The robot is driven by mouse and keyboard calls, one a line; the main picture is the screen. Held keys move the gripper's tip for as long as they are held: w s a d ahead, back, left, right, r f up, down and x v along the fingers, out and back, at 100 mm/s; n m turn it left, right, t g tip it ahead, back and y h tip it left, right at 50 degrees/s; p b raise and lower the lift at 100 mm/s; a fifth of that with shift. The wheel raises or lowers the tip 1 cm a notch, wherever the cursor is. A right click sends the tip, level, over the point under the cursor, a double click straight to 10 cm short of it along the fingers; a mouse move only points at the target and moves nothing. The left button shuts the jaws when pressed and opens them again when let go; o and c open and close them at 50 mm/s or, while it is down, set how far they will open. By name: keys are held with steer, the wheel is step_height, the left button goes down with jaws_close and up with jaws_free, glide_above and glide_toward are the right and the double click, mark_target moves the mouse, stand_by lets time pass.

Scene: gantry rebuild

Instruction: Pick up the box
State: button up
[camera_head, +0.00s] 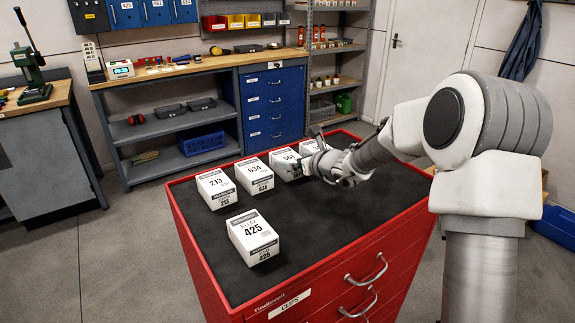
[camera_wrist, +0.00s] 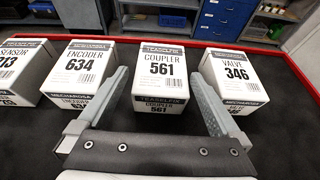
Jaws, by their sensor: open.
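Several white labelled boxes stand on the dark top of a red tool cabinet (camera_head: 345,222). In the head view there are box 425 (camera_head: 252,238) at the front, box 213 (camera_head: 216,188), box 634 (camera_head: 254,176), box 561 (camera_head: 284,164) and a partly hidden box (camera_head: 308,147). My gripper (camera_head: 318,160) is by the far row. In the wrist view my gripper (camera_wrist: 160,85) is open, with the coupler box 561 (camera_wrist: 162,68) between and ahead of its fingers. The encoder box 634 (camera_wrist: 84,68) is left of the fingers, and the valve box 346 (camera_wrist: 235,78) is right. The sensor box (camera_wrist: 25,65) is at the far left.
A workbench (camera_head: 200,67) with shelves and blue drawers (camera_head: 274,101) stands behind the cabinet. A green press (camera_head: 32,72) is on another bench at left. The cabinet top has bare room at its middle and right. The boxes have narrow gaps between them.

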mark_target(288, 157)
steer(key=shift+x, duration=2.4)
steer(key=shift+d, duration=0.15)
steer(key=shift+c, duration=0.3)
steer(key=c, duration=1.2)
steer(key=shift+w+r, duration=0.1)
steer(key=shift+c, duration=0.6)
steer(key=shift+r, duration=0.15)
